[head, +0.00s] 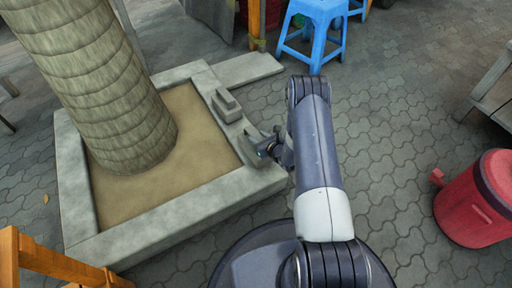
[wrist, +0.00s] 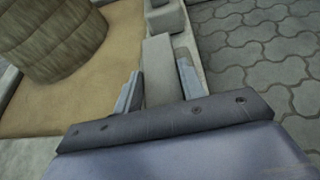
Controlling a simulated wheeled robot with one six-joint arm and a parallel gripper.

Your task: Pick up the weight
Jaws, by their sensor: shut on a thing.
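The weight (wrist: 159,62) is a grey, stone-like block, seen in the wrist view between the two fingers of my gripper (wrist: 160,85). The fingers lie along its left and right sides, and my gripper is shut on it. The near end of the weight is hidden behind the gripper body. In the head view my gripper (head: 265,149) is at the right rim of the stone planter (head: 180,213). There my arm hides part of the gripper and the weight. I cannot tell whether the weight touches the rim.
A second grey block (head: 226,105) sits on the rim just beyond; it also shows in the wrist view (wrist: 165,20). A thick trunk (head: 95,80) rises from the planter. A blue stool (head: 318,28) and a red barrel (head: 478,200) stand on the paving, which is open between them.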

